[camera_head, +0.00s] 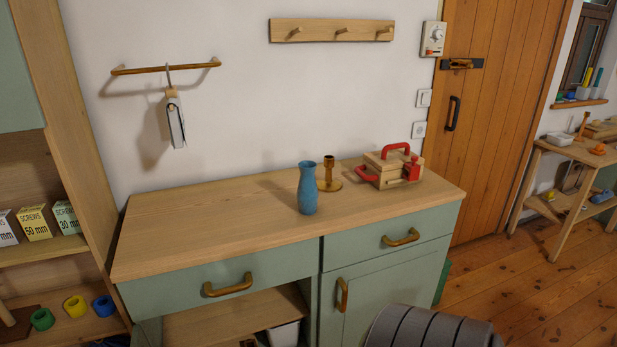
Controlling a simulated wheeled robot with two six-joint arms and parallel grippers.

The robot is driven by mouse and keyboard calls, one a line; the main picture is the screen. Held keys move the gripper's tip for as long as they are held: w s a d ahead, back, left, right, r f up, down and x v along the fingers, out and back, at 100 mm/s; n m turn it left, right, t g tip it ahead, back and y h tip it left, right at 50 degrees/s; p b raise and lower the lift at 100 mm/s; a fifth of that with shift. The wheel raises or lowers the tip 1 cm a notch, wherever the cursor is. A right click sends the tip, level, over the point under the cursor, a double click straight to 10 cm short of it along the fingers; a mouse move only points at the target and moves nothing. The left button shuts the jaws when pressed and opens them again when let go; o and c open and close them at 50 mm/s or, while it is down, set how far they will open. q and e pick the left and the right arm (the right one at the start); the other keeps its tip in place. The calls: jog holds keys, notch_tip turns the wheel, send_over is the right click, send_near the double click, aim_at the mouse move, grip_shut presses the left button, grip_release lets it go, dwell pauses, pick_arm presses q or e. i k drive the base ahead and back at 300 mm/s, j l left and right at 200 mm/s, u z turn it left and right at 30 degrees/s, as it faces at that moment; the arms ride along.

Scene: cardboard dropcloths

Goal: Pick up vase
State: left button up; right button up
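A blue vase (307,188) stands upright on the wooden top of a green cabinet (200,222), a little right of the middle. It has a narrow neck and a wider body. A brass candlestick (329,176) stands close behind it on the right. Neither of my grippers shows in the head view.
A wooden box with red handles (392,168) sits at the right end of the cabinet top. The left part of the top is clear. A shelf unit (45,256) with screw boxes borders the left side. A grey ribbed thing (425,328) shows at the bottom edge. A wooden door (500,120) stands at the right.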

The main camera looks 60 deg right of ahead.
aim_at(307, 195)
jog(key=l+z, duration=0.3)
jog(key=l, duration=0.15)
jog(key=i+l+z, duration=0.15)
jog(key=l+z, duration=0.2)
jog(key=i+l+z, duration=0.15)
jog(key=l+z, duration=0.15)
jog(key=l, duration=0.25)
